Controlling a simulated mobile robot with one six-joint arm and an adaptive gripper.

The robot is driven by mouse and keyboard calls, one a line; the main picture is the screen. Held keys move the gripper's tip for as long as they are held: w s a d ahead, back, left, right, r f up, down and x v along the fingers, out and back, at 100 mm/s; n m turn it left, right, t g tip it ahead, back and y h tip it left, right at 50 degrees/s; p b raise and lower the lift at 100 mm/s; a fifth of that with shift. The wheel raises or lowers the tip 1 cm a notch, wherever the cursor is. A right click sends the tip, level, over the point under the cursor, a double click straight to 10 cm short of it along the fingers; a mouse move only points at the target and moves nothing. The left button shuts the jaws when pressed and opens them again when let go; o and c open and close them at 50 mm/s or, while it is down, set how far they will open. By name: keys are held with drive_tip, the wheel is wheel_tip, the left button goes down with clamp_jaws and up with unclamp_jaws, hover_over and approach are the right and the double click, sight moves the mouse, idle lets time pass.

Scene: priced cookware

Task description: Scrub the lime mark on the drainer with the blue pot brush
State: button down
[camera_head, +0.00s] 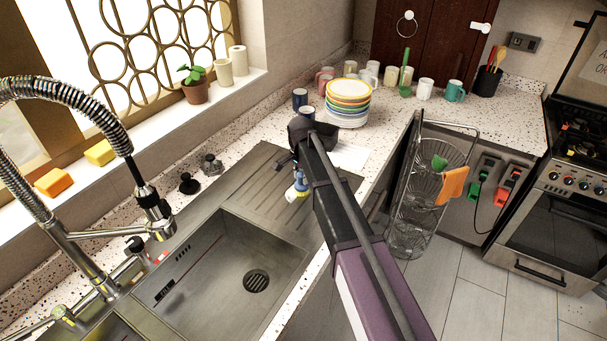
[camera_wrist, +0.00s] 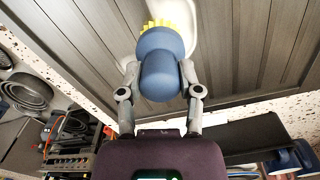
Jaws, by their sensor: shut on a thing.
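The pot brush, with a blue body and yellow bristles, is in my gripper (camera_wrist: 160,76). In the wrist view its rounded blue body (camera_wrist: 160,50) sits between the two fingers, with the bristles beyond it. The brush also shows in the head view (camera_head: 301,184), low over the drainer. The ridged steel drainer (camera_head: 240,178) lies right of and behind the sink basin. A whitish patch (camera_wrist: 187,28), apparently the lime mark, shows beside the bristles on the drainer. The brush covers part of it. I cannot tell whether the bristles touch the surface.
The sink basin (camera_head: 235,265) is left of my arm, with a tall spring faucet (camera_head: 110,120). Stacked plates (camera_head: 347,98) and several mugs stand behind the drainer. Two dark stoppers (camera_head: 189,183) stand at the counter's left. A wire rack (camera_head: 412,205) is on the right.

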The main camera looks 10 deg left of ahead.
drive_tip(key=shift+s+a, duration=0.1)
drive_tip(key=shift+s, duration=0.15)
drive_tip(key=shift+s, duration=0.1)
drive_tip(key=shift+s+a+f, duration=0.1)
drive_tip(key=shift+s+a, duration=0.15)
drive_tip(key=shift+s, duration=0.4)
drive_tip(key=shift+s+a, duration=0.25)
drive_tip(key=shift+s, duration=0.4)
drive_tip(key=shift+a, duration=0.15)
drive_tip(key=shift+w+a, duration=0.45)
drive_tip(key=shift+a, duration=0.3)
drive_tip(key=shift+w, duration=0.15)
drive_tip(key=shift+w+d, duration=0.3)
drive_tip(key=shift+w, duration=0.25)
drive_tip(key=shift+w+d, duration=0.3)
drive_tip(key=shift+w, duration=0.25)
